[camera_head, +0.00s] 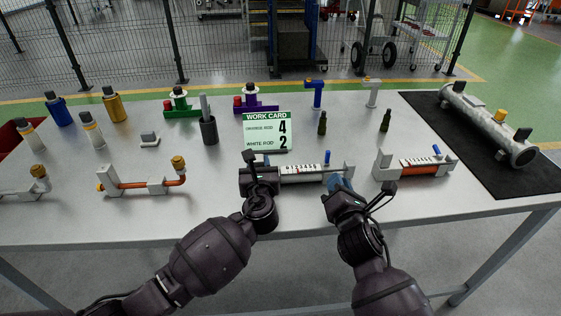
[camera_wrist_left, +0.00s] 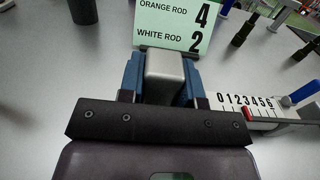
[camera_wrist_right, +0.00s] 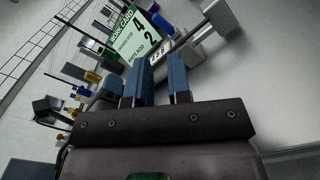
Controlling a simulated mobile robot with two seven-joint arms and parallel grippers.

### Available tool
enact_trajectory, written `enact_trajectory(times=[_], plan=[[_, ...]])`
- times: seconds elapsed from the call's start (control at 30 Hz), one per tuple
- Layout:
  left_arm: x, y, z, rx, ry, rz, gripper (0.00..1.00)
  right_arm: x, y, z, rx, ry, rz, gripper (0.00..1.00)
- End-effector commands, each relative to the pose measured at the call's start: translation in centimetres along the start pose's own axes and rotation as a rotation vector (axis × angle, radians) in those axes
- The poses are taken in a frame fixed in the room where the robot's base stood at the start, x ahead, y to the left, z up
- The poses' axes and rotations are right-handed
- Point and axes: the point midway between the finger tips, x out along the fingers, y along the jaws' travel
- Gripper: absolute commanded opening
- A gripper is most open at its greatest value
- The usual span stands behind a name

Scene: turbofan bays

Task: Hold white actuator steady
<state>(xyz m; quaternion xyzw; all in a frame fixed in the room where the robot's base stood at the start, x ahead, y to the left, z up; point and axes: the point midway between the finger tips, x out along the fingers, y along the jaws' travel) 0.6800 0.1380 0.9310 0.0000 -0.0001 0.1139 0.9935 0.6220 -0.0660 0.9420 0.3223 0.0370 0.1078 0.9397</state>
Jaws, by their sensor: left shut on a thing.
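The white actuator (camera_head: 302,174) lies near the front middle of the table, with a numbered scale, a blue lever (camera_head: 327,157) and an end block at its right. My left gripper (camera_head: 249,172) is shut on the grey block (camera_wrist_left: 165,70) at its left end; the block sits between both blue fingers. My right gripper (camera_head: 338,182) is at the actuator's right end. Its fingers (camera_wrist_right: 160,85) are apart with a narrow gap, and I see nothing clamped between them.
The work card (camera_head: 267,131) stands behind the actuator, reading orange rod 4, white rod 2. An orange-rod actuator (camera_head: 425,168) lies to the right. A bent orange pipe assembly (camera_head: 145,183) lies to the left. A dark mat (camera_head: 450,138) holds a large grey tube (camera_head: 490,123).

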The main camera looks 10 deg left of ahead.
Motion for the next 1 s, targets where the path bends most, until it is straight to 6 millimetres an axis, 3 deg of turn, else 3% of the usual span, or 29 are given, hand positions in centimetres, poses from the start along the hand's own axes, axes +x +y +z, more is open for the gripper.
enact_trajectory(times=[0.03, 0.1, 0.33, 0.57, 0.83, 1.0], plan=[[0.0, 0.0, 0.0, 0.000, 0.000, 0.000, 0.00, 0.1, 0.1, 0.1, -0.001, -0.002, 0.003, 0.10], [0.0, 0.0, 0.0, 0.000, 0.000, 0.000, 0.00, 0.4, 0.2, 0.6, -0.012, -0.008, 0.010, 0.00], [0.0, 0.0, 0.0, 0.000, 0.000, 0.000, 0.00, 0.8, 2.2, 3.0, -0.131, -0.010, 0.108, 0.00], [0.0, 0.0, 0.0, 0.000, 0.000, 0.000, 0.00, -0.7, 4.5, 4.6, -0.306, 0.051, 0.132, 0.00], [0.0, 0.0, 0.0, 0.000, 0.000, 0.000, 0.00, -4.3, 3.8, 3.6, -0.537, 0.206, 0.012, 0.00], [0.0, 0.0, 0.0, 0.000, 0.000, -0.001, 0.00, -5.5, 3.0, 2.9, -0.604, 0.274, -0.064, 0.00]])
